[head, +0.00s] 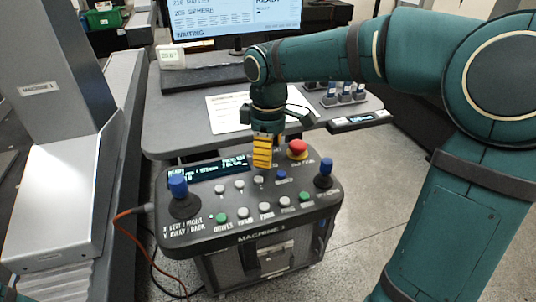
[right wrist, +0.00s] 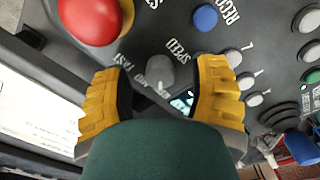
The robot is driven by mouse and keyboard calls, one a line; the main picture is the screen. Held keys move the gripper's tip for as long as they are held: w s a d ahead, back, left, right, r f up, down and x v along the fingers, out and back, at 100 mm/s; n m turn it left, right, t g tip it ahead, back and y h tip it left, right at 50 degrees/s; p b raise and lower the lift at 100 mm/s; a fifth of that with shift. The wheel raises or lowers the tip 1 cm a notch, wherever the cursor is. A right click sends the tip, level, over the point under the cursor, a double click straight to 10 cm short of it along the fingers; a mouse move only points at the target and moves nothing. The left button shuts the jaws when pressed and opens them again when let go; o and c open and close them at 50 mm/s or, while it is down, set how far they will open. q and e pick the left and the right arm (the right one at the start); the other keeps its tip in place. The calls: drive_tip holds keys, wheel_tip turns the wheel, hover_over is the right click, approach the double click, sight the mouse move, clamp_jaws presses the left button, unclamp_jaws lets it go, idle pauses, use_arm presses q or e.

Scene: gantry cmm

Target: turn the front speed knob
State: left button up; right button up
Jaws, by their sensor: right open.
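The speed knob (right wrist: 160,72) is a small grey knob on the dark panel, with the word SPEED beside it in the right wrist view. My right gripper (right wrist: 160,80) is open, its two yellow fingers on either side of the knob with gaps showing. In the head view my right gripper (head: 263,152) points down over the back of the control panel (head: 190,236), and its fingers hide the knob. Whether the fingertips touch the panel cannot be told. My left gripper is not in view.
A red emergency button (head: 297,147) is close right of the gripper; it also shows in the right wrist view (right wrist: 90,15). A blue button (head: 281,174) is nearby. Blue-topped joysticks (head: 178,186) (head: 326,168) stand at both sides. A desk (head: 190,128) with a monitor (head: 235,18) is behind.

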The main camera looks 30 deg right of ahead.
drive_tip(key=shift+f, duration=0.25)
clamp_jaws()
drive_tip(key=shift+m, duration=0.4)
drive_tip(key=shift+r+m+p, duration=0.1)
drive_tip(key=shift+m+p, duration=0.5)
drive_tip(key=shift+m, duration=0.4)
drive_tip(key=m, duration=0.2)
drive_tip(key=shift+m+p, duration=0.3)
drive_tip(key=shift+p, duration=0.1)
drive_tip(key=shift+m+p, duration=0.45)
drive_tip(key=shift+m, duration=1.75)
